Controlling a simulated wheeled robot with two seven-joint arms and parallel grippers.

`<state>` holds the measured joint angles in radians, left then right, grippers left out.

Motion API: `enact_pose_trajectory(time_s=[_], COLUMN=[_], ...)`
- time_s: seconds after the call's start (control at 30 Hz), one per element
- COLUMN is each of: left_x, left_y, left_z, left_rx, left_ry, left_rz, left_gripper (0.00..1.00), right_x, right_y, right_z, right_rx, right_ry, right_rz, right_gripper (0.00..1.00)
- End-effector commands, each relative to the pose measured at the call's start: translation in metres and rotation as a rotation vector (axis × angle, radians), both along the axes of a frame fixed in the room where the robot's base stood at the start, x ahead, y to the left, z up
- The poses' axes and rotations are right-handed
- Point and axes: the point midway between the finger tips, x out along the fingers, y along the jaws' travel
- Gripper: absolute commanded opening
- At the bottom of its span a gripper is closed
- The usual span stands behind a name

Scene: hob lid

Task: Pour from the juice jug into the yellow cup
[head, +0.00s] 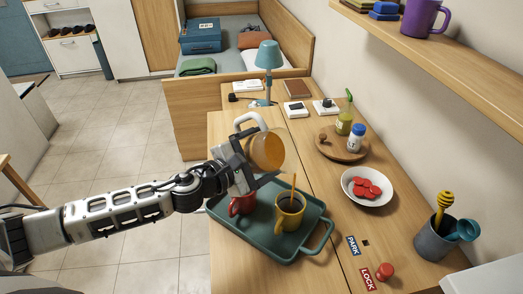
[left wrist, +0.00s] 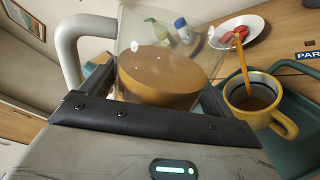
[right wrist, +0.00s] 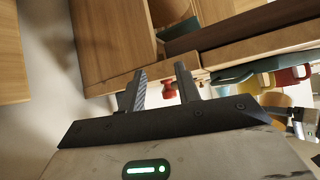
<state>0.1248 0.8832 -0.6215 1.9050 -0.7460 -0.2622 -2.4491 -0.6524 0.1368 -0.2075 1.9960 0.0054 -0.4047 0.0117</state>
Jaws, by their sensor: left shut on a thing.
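The juice jug (head: 267,150) is clear, with orange-brown juice inside and a pale handle (head: 250,121). My left gripper (head: 256,166) is shut on it and holds it above the tray, behind and left of the yellow cup. The jug also fills the middle of the left wrist view (left wrist: 165,70); its tilt is hard to judge. The yellow cup (head: 289,214) stands upright on the teal tray (head: 284,252), with dark contents. A thin orange stick-like shape (left wrist: 243,67) rises from it. My right gripper (right wrist: 160,85) is open and empty, seen only in the right wrist view.
A red mug (head: 241,204) stands on the tray, left of the yellow cup and partly under my left gripper. A white bowl with red pieces (head: 367,187), a round board with bottles (head: 341,147) and a utensil pot (head: 436,241) stand to the right. A shelf (head: 450,50) overhangs the upper right.

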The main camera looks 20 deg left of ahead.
Motion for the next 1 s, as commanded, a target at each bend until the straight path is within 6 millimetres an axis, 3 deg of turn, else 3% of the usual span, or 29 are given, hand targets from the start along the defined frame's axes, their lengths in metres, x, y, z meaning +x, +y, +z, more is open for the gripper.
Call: enact_pose_trajectory(time_s=[1.0], left_x=[-0.001], left_y=[-0.005], left_z=[-0.009], left_rx=[0.257], left_ry=[-0.083], left_rz=[0.001], left_gripper=[0.44], right_x=[-0.003], right_y=[-0.002], right_z=[0.003], right_rx=[-0.008], right_ry=[0.01], right_rz=[0.0], right_gripper=[0.33])
